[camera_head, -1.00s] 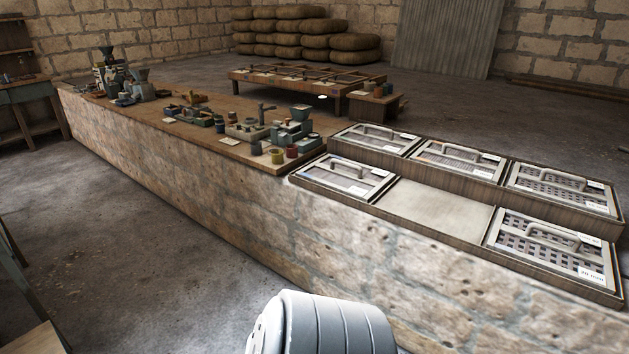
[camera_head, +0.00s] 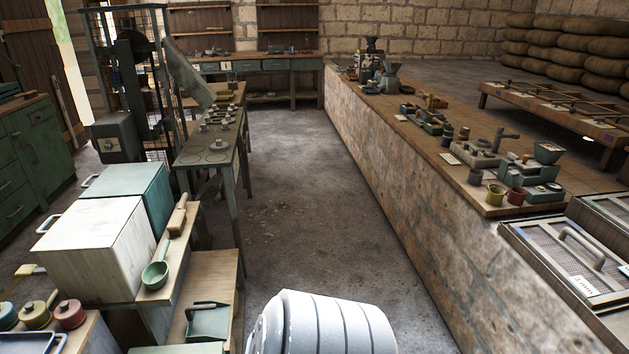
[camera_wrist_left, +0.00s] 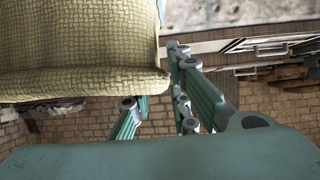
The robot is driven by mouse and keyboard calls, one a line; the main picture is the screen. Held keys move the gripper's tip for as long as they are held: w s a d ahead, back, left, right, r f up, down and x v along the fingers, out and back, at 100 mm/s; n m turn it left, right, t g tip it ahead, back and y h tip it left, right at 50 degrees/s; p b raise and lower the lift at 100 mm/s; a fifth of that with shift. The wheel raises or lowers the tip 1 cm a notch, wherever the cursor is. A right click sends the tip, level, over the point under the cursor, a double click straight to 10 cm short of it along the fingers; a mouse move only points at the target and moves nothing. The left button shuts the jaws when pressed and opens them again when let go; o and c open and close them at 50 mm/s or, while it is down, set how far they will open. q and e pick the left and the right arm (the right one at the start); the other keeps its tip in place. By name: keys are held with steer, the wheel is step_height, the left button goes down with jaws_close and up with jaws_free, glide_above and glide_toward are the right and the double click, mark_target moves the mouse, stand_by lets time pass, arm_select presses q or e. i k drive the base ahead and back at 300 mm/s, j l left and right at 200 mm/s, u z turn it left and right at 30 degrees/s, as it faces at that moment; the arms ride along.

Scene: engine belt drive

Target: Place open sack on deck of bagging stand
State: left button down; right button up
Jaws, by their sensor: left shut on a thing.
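The sack (camera_wrist_left: 75,50) is a yellow-tan woven piece that fills the upper left of the left wrist view. Its lower edge is a thick, rounded fold. My left gripper (camera_wrist_left: 158,102), with teal and grey fingers, is beside that fold and shut on the sack. The exact grip is partly hidden, and I cannot see whether the sack's mouth is open. Neither gripper shows in the head view, and my right gripper is in no view. I cannot pick out the bagging stand with certainty.
A long stone counter (camera_head: 425,190) runs along the right, with framed screens (camera_head: 580,262) at its near end. On the left are a white bin (camera_head: 95,245), a teal bin (camera_head: 135,190), a green scoop (camera_head: 155,274) and a narrow workbench (camera_head: 210,150). The aisle floor (camera_head: 305,210) between is clear.

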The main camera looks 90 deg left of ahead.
mark_target(223, 266)
steer(key=i+j+u, duration=0.2)
steer(key=u, duration=0.3)
steer(key=i+u, duration=0.2)
steer(key=u, duration=0.3)
steer(key=i+j+u, duration=0.1)
steer(key=i+u, duration=0.15)
steer(key=u, duration=0.25)
steer(key=i+j+u, duration=0.2)
steer(key=i+u, duration=0.6)
steer(key=u, duration=0.2)
steer(key=i+l+u, duration=0.1)
steer(key=i+u, duration=0.8)
steer(key=i+l+u, duration=0.2)
steer(key=i+u, duration=0.25)
steer(key=i+l+u, duration=0.3)
steer(key=u, duration=0.15)
steer(key=i+l+u, duration=0.15)
steer(key=i+l, duration=0.2)
steer(key=l, duration=0.1)
